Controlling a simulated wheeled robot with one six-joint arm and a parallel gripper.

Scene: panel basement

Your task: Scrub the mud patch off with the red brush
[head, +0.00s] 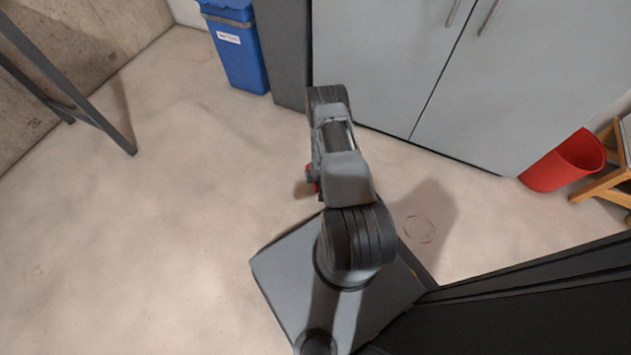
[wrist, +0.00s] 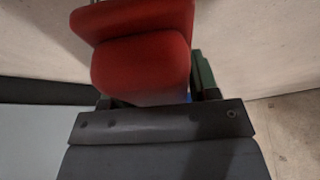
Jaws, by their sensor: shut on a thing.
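The red brush (wrist: 140,65) fills the upper middle of the wrist view, and a small red part of it shows beside my arm in the head view (head: 312,180). My gripper (wrist: 155,92) is shut on the brush, with a dark green finger visible at its right side. The brush's underside and its contact with anything are hidden. I cannot make out a mud patch in either view. A faint reddish ring (head: 420,229) marks the floor right of my arm.
The pale floor (head: 150,220) is open on the left. A blue bin (head: 240,55) stands at the back, beside grey cabinets (head: 400,60). A red bucket (head: 560,165) and a wooden stool (head: 605,185) are at the right. A dark metal frame (head: 80,100) stands at the upper left.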

